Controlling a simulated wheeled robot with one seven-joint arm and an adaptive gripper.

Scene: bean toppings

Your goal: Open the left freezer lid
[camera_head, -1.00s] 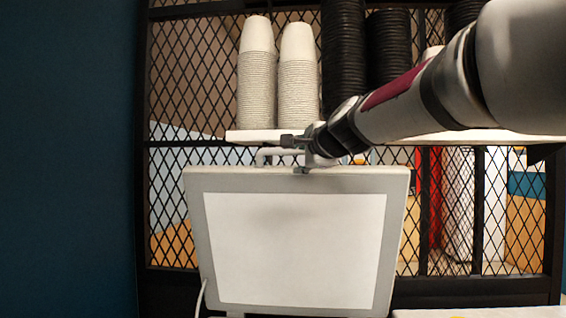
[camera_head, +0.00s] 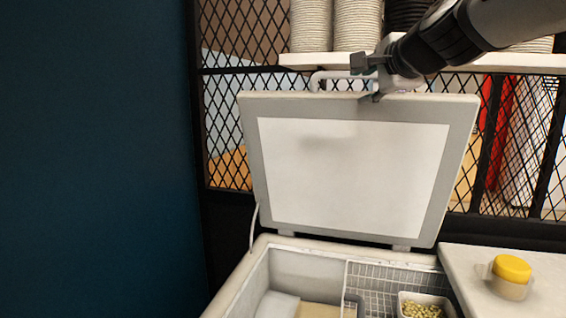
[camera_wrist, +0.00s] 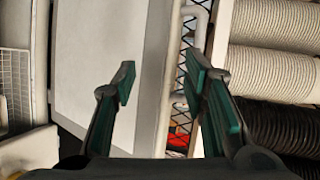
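The freezer lid (camera_head: 350,175) stands raised, nearly upright, at the back of the freezer body (camera_head: 262,262) in the head view. Its pale inner panel faces me. A white handle bar (camera_head: 340,76) runs along its top edge. My gripper (camera_head: 368,78) is at that top edge, by the right part of the handle. The fingers do not look closed on anything.
The freezer's inside holds a wire basket (camera_head: 372,280) and a tub of beans (camera_head: 425,308). A yellow-lidded jar (camera_head: 511,272) stands on the white counter to the right. A shelf (camera_head: 485,63) with stacked cups (camera_head: 357,25) and a mesh partition (camera_head: 228,120) lie behind the lid.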

